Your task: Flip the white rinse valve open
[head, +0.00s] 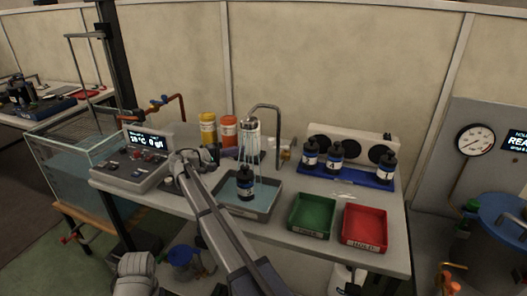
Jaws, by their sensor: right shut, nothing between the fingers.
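A grey gooseneck rinse tap (265,107) stands behind a grey tray (262,205). Pale water streams (256,163) fall from its shower head (252,124) over a dark labelled bottle (245,183) standing in the tray. A small pale upright piece (278,151) beside a brass fitting (286,155) is at the tap's right foot; it may be the white rinse valve, but its handle is too small to make out. My right gripper (205,157) is shut and empty, left of the streams and apart from the valve area. My left gripper is not in view.
A control box (136,168) stands left, near a glass tank (70,160). Yellow (208,128) and orange (228,131) jars stand behind. Several dark bottles stand on a blue rack (345,176). Green (312,214) and red (365,227) trays lie front right. My right arm crosses the table's front edge.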

